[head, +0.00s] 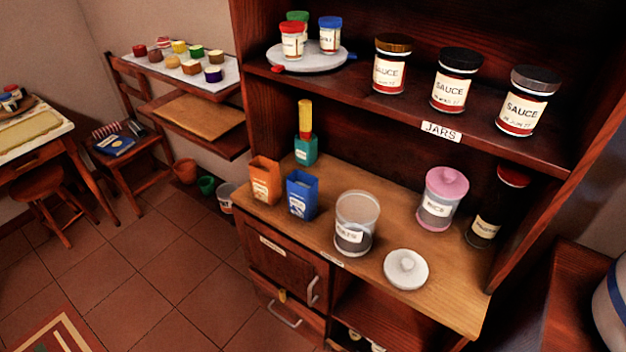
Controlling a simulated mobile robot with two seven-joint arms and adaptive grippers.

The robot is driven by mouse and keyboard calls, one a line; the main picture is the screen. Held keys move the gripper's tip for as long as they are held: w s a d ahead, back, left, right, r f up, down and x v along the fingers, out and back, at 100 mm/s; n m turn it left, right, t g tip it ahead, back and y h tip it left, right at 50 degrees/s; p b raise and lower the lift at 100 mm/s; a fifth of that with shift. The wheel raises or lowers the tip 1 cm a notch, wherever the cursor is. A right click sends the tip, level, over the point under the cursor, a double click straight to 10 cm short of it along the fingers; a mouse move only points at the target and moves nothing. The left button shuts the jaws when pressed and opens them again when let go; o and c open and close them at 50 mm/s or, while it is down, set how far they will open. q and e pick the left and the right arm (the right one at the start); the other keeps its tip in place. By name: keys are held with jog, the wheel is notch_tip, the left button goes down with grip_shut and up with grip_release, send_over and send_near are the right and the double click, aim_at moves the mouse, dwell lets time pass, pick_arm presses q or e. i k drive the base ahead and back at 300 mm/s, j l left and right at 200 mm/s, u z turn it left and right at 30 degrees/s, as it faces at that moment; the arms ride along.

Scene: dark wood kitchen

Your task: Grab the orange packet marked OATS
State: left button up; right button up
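The orange packet (265,181) stands upright at the left end of the light wood counter (330,262) of the dark cabinet. Its top looks open, and it has a pale label too small to read. A blue packet (301,195) stands just to its right. A teal container with a yellow top (305,148) stands behind the two packets. Neither of my grippers shows in the head view.
A clear canister (356,224), its white lid (406,268), a pink-lidded canister (440,198) and a dark bottle (497,210) stand to the right. Above is a shelf of sauce jars (456,82). Open tiled floor lies front left.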

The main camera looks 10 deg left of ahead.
aim_at(264, 172)
jog(key=i+j+z, duration=0.25)
jog(key=j+z, duration=0.25)
jog(key=i+j+z, duration=0.1)
jog(key=j+z, duration=0.4)
jog(key=j, duration=0.2)
jog(key=j+z, duration=0.45)
jog(key=j, duration=0.85)
jog(key=k+j+z, duration=0.15)
jog(key=j, duration=1.1)
jog(key=k+j+z, duration=0.15)
jog(key=j, duration=0.45)
